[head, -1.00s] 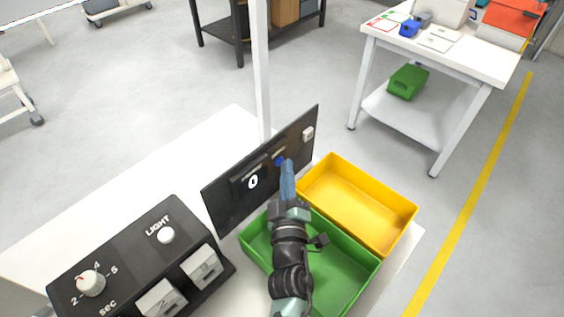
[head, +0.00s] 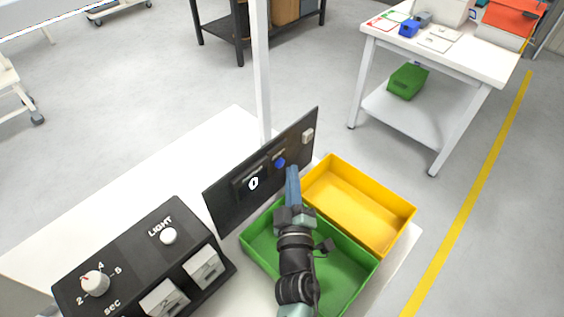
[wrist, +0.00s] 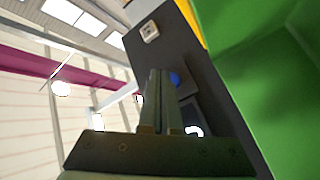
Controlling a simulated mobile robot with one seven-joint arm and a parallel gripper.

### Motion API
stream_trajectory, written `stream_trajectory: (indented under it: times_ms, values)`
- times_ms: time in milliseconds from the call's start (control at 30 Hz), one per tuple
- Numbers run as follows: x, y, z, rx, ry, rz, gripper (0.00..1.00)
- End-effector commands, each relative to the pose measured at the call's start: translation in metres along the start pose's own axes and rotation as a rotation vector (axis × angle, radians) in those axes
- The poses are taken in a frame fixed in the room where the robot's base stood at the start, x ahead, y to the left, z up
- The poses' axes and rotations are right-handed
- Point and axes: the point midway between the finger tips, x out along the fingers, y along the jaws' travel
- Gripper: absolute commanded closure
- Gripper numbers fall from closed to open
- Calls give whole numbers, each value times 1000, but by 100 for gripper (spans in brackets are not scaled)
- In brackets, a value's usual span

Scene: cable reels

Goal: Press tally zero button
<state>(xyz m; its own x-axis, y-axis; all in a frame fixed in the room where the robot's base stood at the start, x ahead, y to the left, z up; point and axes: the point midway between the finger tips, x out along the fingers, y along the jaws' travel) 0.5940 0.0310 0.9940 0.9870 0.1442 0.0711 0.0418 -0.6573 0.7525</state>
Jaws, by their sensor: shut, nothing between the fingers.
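A black upright panel (head: 232,202) stands on the white bench. It has a small display (head: 253,183) reading 0, a blue round button (head: 280,162) and a white square switch (head: 307,136). My gripper (head: 292,170) is shut and empty, its fingertips just right of and below the blue button in the head view, apparently clear of it. In the wrist view, the shut fingers (wrist: 160,74) point along the panel, with the blue button (wrist: 175,79) just right of their tips. The display (wrist: 194,131) is partly hidden there by my gripper.
A green bin (head: 262,246) lies under my arm, with a yellow bin (head: 397,203) to its right. A black control box (head: 137,250) with a dial, a light button and white keys stands at front left. A white post (head: 263,90) rises behind the panel.

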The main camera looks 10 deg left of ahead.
Motion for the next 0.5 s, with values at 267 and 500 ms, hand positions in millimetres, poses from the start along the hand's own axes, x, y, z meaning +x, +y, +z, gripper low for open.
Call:
stream_trajectory:
  times_ms: [267,500]
  values:
    - [-14,13,9,1,-4,0,100]
    - [-30,24,21,0,-2,0,100]
